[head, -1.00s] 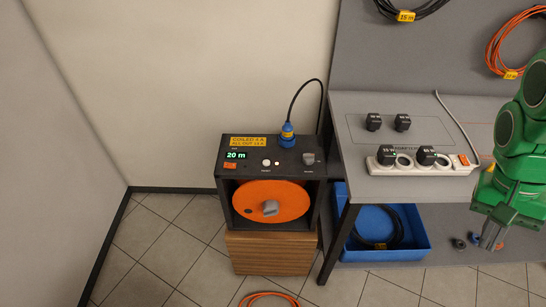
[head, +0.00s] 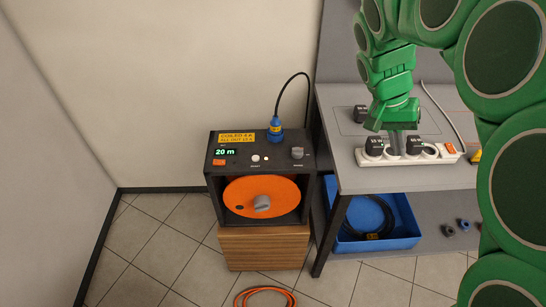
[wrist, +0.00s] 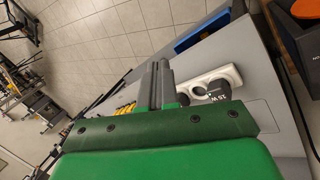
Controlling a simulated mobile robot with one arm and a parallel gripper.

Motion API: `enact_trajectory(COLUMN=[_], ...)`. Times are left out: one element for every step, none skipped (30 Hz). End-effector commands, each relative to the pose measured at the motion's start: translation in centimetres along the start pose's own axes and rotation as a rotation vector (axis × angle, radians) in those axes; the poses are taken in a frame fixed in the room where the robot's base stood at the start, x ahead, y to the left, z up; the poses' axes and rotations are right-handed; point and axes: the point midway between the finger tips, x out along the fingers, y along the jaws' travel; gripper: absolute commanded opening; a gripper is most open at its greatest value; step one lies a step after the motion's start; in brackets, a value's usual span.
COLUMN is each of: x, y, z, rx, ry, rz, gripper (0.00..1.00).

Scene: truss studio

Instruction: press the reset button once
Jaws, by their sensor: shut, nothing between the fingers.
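The dark reel box (head: 215,172) stands left of the workbench, with an orange cable drum (head: 235,200) in its open front. Its top panel carries a round white button (head: 255,158) with a small label that I cannot read clearly. A lit "20 m" display and a grey knob (head: 297,153) sit on the same panel. My gripper (head: 396,150) points down over the white power strip on the bench, well right of the box. In the wrist view its grey fingers (wrist: 158,84) are together and empty. I cannot tell whether they touch the strip.
The power strip (head: 442,157) holds black plugs. A blue plug (head: 275,128) with a black cable rises from the box top. A blue bin (head: 405,235) sits on the lower shelf. An orange cable (head: 265,296) lies on the floor. The floor left of the box is clear.

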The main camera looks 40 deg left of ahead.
Motion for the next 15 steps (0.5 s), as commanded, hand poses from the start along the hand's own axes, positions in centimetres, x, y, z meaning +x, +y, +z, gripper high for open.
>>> enact_trajectory(x=[-0.2, -0.3, -0.5, -0.7, -0.8, -1.0, -1.1, -1.2, -1.4, -1.5, -1.6, -1.8, -1.9, -2.0, -2.2], y=[-1.4, -2.0, -2.8, -3.5, -4.2, -5.2, -5.8, -6.5, -7.4, -8.1, -8.9, -9.8, -10.6, -11.3, -12.3], z=[-0.4, -0.7, -1.0, -1.3, -1.5, -1.8, -2.1, -2.2, -2.4, -2.6, -2.8, -3.0, -3.1, -3.3, -3.4], rx=[-0.005, -0.004, -0.003, -0.002, -0.001, 0.000, 0.001, 0.001, 0.004, 0.005, 0.005, 0.008, 0.009, 0.010, 0.013], ry=[0.010, 0.017, 0.027, 0.035, 0.042, 0.052, 0.059, 0.067, 0.077, 0.085, 0.093, 0.104, 0.113, 0.121, 0.133], rz=[0.009, 0.015, 0.022, 0.026, 0.030, 0.037, 0.042, 0.047, 0.053, 0.057, 0.061, 0.067, 0.070, 0.074, 0.078], gripper=[0.00, 0.00, 0.00, 0.00, 0.00, 0.00, 0.00, 0.00, 0.00, 0.00, 0.00, 0.00, 0.00, 0.00, 0.00])
